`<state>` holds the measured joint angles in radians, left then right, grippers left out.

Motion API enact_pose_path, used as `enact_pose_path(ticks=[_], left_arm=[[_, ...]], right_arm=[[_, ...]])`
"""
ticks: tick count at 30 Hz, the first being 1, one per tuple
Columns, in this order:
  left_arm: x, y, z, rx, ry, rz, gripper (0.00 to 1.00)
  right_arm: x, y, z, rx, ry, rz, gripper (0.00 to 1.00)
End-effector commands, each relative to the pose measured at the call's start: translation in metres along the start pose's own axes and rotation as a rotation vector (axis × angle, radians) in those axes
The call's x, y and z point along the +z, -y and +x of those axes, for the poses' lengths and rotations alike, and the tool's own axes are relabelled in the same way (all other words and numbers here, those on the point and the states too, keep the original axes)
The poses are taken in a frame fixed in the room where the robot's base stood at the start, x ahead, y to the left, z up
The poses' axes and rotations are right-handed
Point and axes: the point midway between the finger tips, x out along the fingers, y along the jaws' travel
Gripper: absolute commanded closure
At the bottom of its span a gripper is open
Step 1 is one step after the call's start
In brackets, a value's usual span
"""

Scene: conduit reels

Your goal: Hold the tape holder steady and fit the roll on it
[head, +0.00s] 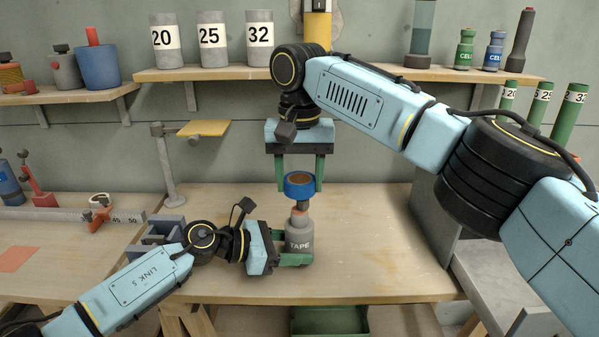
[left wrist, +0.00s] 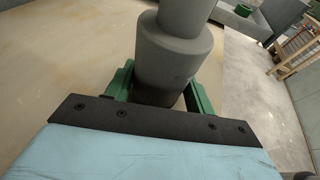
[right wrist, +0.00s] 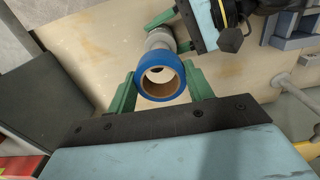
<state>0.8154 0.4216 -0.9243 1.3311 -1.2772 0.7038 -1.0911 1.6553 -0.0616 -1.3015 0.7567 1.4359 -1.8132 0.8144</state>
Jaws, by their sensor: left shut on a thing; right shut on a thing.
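The grey tape holder (head: 300,240), marked TAPE, stands upright on the wooden bench. My left gripper (head: 292,261) is shut on its lower body from the left. In the left wrist view the holder (left wrist: 172,60) rises between the green fingers (left wrist: 158,92). The blue tape roll (head: 299,186) has a brown core and is held by my right gripper (head: 300,176) from above and behind. The roll is at the top of the holder's post, whose reddish upper part shows just below it. In the right wrist view, the roll (right wrist: 160,76) sits between the fingers (right wrist: 160,88). I cannot tell whether the post is inside the core.
A grey block-like fixture (head: 160,232) stands left of my left gripper. A post stand with a yellow plate (head: 203,128) is behind it. A green bin (head: 330,321) is below the bench front. The bench right of the holder is clear.

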Motion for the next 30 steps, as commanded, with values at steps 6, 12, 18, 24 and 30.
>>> enact_pose_path(ticks=[6, 12, 18, 24, 30], left_arm=[[-0.0001, 0.0004, 0.0003, -0.001, 0.000, 0.000, 0.59], [-0.0001, 0.0004, 0.0003, -0.001, 0.000, 0.000, 0.59], [-0.0002, 0.0005, 0.0003, -0.001, 0.000, 0.000, 0.59], [-0.0002, 0.0005, 0.0003, -0.001, 0.000, 0.000, 0.59], [-0.0002, 0.0005, 0.0003, -0.001, 0.000, 0.000, 0.59]], right_arm=[[0.0002, -0.0001, 0.0067, 0.001, 0.000, 0.000, 0.65], [0.0003, 0.0001, 0.0077, 0.000, 0.000, -0.001, 0.65], [0.0008, 0.0008, 0.0079, -0.001, 0.000, -0.001, 0.65], [0.0007, 0.0005, 0.0076, 0.000, 0.000, -0.001, 0.65], [0.0012, 0.0008, 0.0081, -0.001, 0.002, -0.001, 0.65]])
